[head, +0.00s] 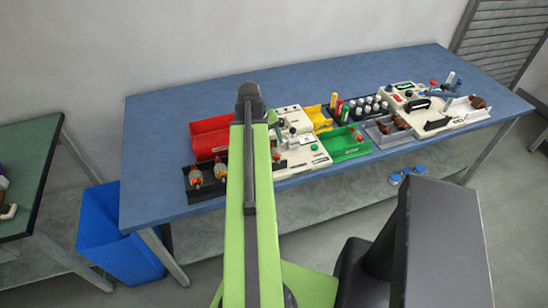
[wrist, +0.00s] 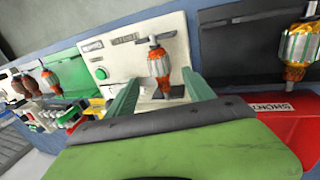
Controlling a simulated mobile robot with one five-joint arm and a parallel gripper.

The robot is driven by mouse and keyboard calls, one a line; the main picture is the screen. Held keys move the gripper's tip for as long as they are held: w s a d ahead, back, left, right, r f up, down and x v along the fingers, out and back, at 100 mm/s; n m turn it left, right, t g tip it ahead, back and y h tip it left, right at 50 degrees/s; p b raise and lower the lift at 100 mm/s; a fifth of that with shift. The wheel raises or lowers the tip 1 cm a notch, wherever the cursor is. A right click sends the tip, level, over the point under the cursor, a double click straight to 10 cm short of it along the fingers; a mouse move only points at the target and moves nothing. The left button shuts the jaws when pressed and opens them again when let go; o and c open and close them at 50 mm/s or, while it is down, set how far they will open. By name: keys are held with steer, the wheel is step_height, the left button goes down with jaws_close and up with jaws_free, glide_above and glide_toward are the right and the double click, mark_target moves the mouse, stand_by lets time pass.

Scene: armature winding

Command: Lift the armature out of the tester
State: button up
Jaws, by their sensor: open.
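The tester (wrist: 112,60) is a cream-white box with a green button in the wrist view. It also shows in the head view (head: 308,156), partly behind my arm. The armature (wrist: 158,64), orange with a pale middle, stands roughly upright at the tester, its shaft up to a grey fitting. My gripper (wrist: 160,92) has two green fingers, apart and empty, one on each side of the armature's line in the picture. The armature appears just beyond the fingertips; I cannot tell the exact gap. My gripper's dark wrist part hides the tester's lower front.
A black holder (head: 206,190) with two armatures stands left of my arm, by a red bin (head: 210,137). A green bin (head: 346,145) and a grey tray (head: 385,136) with brown-ended armatures lie right of the tester. A second cream machine (head: 436,118) stands farther right. The blue tabletop (head: 150,150) is bare at left.

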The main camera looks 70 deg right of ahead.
mark_target(273, 149)
steer(key=b+x, duration=0.4)
steer(key=x, duration=0.1)
steer(key=shift+a, duration=0.1)
steer(key=shift+r, duration=0.15)
jaws_close()
